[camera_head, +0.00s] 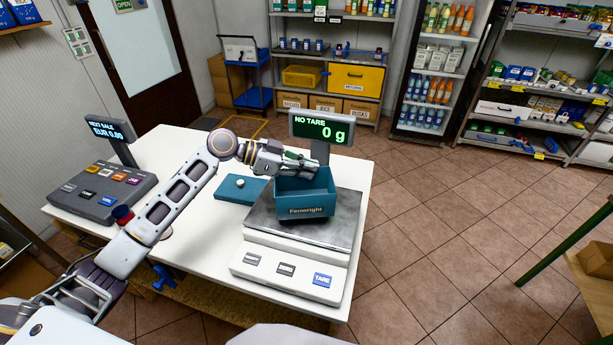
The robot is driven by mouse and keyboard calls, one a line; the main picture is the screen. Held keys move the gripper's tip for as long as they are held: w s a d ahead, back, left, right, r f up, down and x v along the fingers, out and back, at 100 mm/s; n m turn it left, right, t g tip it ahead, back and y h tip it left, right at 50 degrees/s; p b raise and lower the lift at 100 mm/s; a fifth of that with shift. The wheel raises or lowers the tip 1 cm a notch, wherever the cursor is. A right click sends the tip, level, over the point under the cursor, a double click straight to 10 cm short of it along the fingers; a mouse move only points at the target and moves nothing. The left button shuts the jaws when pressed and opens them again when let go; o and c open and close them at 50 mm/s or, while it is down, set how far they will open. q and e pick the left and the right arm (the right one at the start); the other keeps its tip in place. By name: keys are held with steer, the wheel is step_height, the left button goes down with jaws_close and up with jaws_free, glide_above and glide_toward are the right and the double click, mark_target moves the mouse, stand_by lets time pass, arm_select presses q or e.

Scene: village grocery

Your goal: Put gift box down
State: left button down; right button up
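The gift box (305,201) is a teal open-topped box marked "Fenwright", upright over the steel plate (338,229) of the white scale. I cannot tell whether its base touches the plate. The scale display (321,129) reads "NO TARE" and 0 g. My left gripper (302,165) reaches in from the left and appears shut on the box's back rim; the fingertips are partly hidden. My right gripper is not in view.
The white counter (185,232) has clear space left of the lid. A cash register (103,190) stands at its left end, with its display reading EUR 0.00. Scale buttons (287,269) face the front. Shelves and a drinks fridge (436,70) stand behind, across open tiled floor.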

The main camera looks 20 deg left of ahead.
mark_target(306, 189)
arm_select(q)
steer(key=shift+f, duration=1.45)
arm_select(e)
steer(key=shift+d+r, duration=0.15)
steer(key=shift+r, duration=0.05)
arm_select(q)
steer(key=shift+f, duration=0.15)
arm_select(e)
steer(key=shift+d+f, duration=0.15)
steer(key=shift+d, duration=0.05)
arm_select(q)
steer(key=c, duration=1.6)
jaws_free()
steer(key=shift+c, duration=0.2)
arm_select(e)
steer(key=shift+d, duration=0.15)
